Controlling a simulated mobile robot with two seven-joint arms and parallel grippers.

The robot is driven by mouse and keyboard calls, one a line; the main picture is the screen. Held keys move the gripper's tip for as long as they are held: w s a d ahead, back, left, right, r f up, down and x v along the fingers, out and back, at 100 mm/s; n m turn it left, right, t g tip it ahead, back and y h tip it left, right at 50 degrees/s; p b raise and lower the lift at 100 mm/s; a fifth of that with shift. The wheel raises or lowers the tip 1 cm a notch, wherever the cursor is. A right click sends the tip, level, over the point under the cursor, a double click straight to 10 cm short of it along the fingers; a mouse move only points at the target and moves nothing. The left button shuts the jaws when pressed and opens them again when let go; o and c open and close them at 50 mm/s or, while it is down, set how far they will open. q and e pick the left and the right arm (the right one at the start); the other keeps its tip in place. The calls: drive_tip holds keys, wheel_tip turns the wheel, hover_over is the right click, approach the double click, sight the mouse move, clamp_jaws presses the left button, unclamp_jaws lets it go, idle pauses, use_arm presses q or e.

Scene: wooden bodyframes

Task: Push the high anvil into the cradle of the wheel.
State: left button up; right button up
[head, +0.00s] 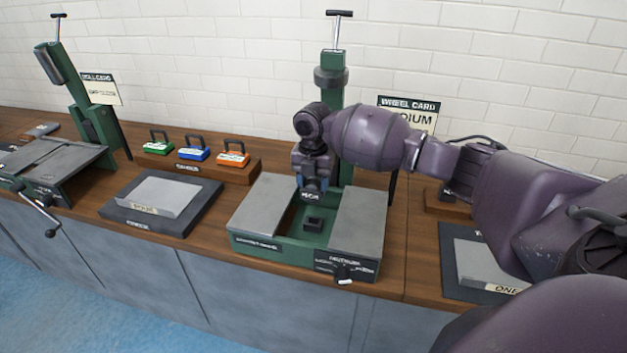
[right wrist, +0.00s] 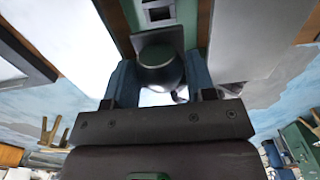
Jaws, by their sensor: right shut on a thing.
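The wheel (head: 331,78) is a green upright machine in the middle of the head view. Its cradle (head: 314,224), a small dark block with a square recess, sits low between two grey plates. It also shows at the top of the right wrist view (right wrist: 158,14). My right gripper (head: 313,190) points down above and behind the cradle, close to it. Its blue fingers are shut on a dark rounded piece (right wrist: 158,62), seemingly the high anvil, largely hidden in the head view. I cannot tell whether it touches the cradle. My left gripper is out of view.
A rack (head: 198,169) holds green, blue and orange handled blocks on the bench to the left. A tray (head: 163,203) with a grey sheet lies before it. Another tray (head: 485,262) is at right, and a second green machine (head: 92,125) at far left.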

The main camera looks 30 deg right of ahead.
sight(313, 197)
drive_tip(key=shift+w+r, duration=0.1)
drive_tip(key=shift+r, duration=0.1)
idle(0.4)
drive_tip(key=shift+p, duration=0.35)
drive_tip(key=shift+f+b, duration=0.35)
drive_tip(key=shift+f, duration=0.6)
drive_tip(key=shift+f+b, duration=0.55)
drive_tip(key=shift+f, duration=1.5)
drive_tip(key=shift+p, duration=0.3)
